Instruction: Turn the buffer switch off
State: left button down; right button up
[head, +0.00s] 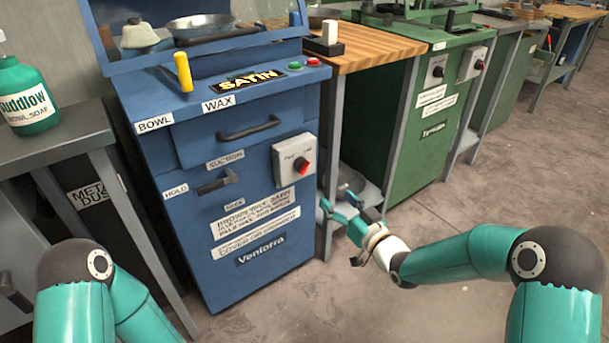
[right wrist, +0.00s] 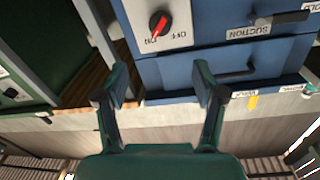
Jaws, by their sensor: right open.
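The buffer switch is a red and black rotary knob (head: 301,166) on a pale grey box (head: 287,150), fixed to the front of the blue machine. It also shows near the top of the right wrist view (right wrist: 160,23), upside down, with its red pointer toward the ON mark. My right gripper (head: 343,207) is open and empty, to the lower right of the switch box and apart from it. In the right wrist view its two fingers (right wrist: 161,93) are spread wide below the switch. My left arm shows at the lower left, but its gripper is out of view.
The blue machine (head: 250,245) has a drawer handle (head: 247,128) and a small suction handle (head: 218,181). A yellow-handled tool (head: 183,72) stands on its ledge. A wooden-topped bench (head: 365,46) and a green machine (head: 425,125) stand to the right. The floor in front is clear.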

aim_at(305, 170)
jog(key=b+x, duration=0.2)
jog(key=x, duration=1.3)
jog(key=shift+w+b, duration=0.15)
jog(key=shift+b, duration=0.15)
jog(key=shift+a, duration=0.1)
